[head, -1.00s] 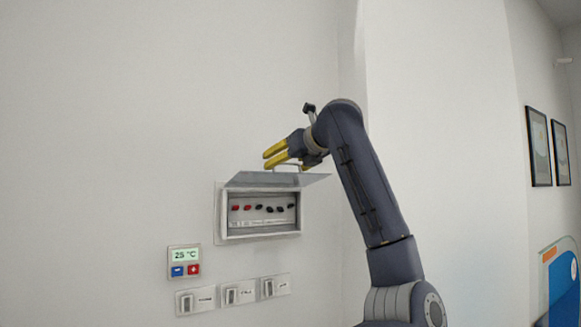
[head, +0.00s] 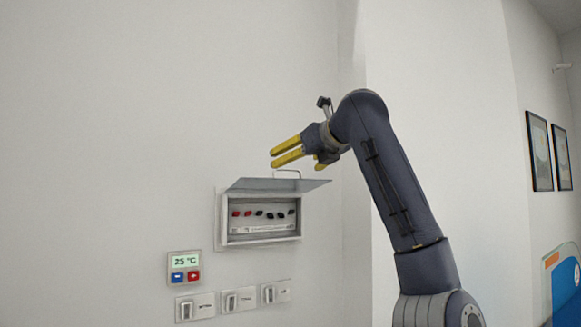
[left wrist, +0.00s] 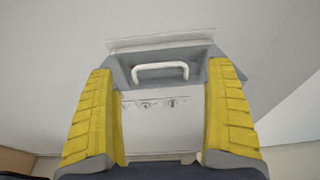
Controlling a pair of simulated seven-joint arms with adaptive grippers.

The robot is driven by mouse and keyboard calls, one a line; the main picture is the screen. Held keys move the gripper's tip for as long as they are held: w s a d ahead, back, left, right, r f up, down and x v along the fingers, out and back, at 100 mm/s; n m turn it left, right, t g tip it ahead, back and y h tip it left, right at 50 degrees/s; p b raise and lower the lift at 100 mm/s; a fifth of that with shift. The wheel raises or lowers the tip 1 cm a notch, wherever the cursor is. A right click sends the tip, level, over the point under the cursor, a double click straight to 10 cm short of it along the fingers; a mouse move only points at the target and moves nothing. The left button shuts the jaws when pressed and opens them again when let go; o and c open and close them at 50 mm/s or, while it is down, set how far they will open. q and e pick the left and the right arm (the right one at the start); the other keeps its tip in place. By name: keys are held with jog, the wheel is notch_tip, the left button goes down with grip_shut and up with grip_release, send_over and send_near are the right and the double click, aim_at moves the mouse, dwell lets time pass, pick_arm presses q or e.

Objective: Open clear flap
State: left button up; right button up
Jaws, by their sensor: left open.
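The clear flap (head: 270,185) is a grey see-through panel hinged at the top of a wall box (head: 222,230). It stands raised, jutting out from the wall, and the box front below is uncovered. Its wire handle (head: 286,172) sticks up from the flap; it shows white in the left wrist view (left wrist: 160,66). My left gripper (head: 273,157) is open and empty, just above the handle and apart from it. In the left wrist view the handle appears between the yellow fingers, farther off. My right gripper is not in view.
Inside the box is a row of red and black switches (head: 263,214). A thermostat (head: 185,265) reading 25 °C and several wall switches (head: 238,299) sit below. The wall left of the box is clear. Framed pictures (head: 540,150) hang at right.

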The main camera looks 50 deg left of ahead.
pick_arm(q)
jog(key=v, duration=0.6)
jog(key=shift+d, duration=0.15)
jog(key=shift+c, duration=0.5)
